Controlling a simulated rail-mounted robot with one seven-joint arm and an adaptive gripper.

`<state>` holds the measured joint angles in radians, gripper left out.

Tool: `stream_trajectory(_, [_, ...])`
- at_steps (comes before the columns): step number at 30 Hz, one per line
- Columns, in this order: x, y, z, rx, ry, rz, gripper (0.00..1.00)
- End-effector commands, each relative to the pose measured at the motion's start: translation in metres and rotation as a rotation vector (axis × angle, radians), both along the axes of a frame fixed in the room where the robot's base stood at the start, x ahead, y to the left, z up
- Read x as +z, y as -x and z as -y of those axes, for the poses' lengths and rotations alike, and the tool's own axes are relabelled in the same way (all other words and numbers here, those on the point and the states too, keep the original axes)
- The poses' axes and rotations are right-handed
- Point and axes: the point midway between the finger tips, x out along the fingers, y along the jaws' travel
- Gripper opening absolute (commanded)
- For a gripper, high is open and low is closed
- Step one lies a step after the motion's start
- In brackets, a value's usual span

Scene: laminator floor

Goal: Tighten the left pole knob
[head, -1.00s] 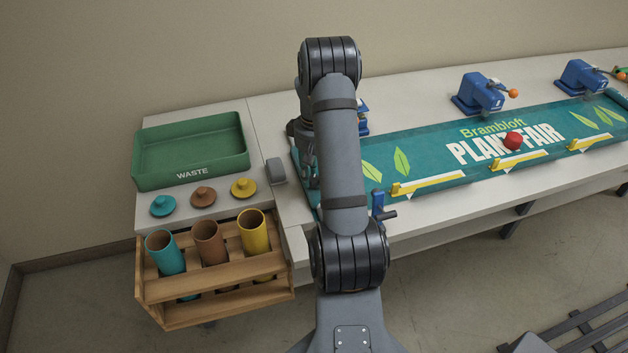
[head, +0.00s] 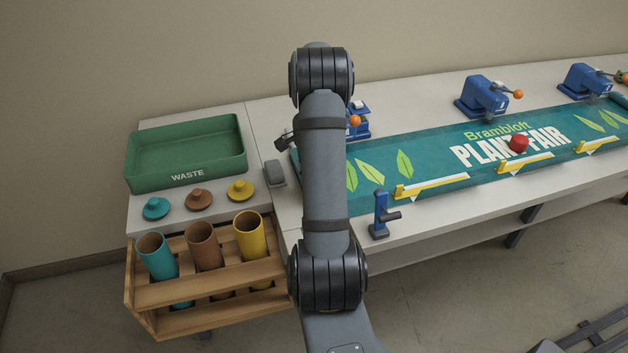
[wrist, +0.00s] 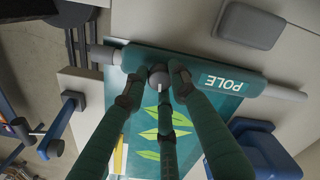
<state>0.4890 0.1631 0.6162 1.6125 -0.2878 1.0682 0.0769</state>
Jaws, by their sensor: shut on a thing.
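In the wrist view the teal pole sleeve (wrist: 185,70) marked POLE lies across the left end of the banner (head: 435,168), with a grey rod out of each end. A dark round knob (wrist: 158,74) with a pale line on it sits on the sleeve. My gripper (wrist: 157,86) has its green fingers closed around this knob, a fingertip on either side and a third finger below. In the head view my arm hides the knob and most of the gripper.
A grey block (head: 275,173) lies close beside the pole. A blue post with a dark handle (head: 381,212) stands at the front edge. A blue clamp with an orange ball (head: 358,122) stands behind. The green waste tray (head: 187,178) and tube rack (head: 205,298) are at left.

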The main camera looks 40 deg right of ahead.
Motion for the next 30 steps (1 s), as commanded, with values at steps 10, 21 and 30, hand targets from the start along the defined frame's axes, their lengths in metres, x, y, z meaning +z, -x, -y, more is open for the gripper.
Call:
stream_trajectory(10, [-0.0003, -0.0006, -0.0004, -0.156, 0.0, 0.001, 0.0])
stream_trajectory(21, [0.0005, -0.0003, -0.0001, -0.191, -0.001, 0.001, 0.0])
stream_trajectory(30, [0.0005, -0.0004, 0.0, -0.19, 0.0, 0.001, 0.3])
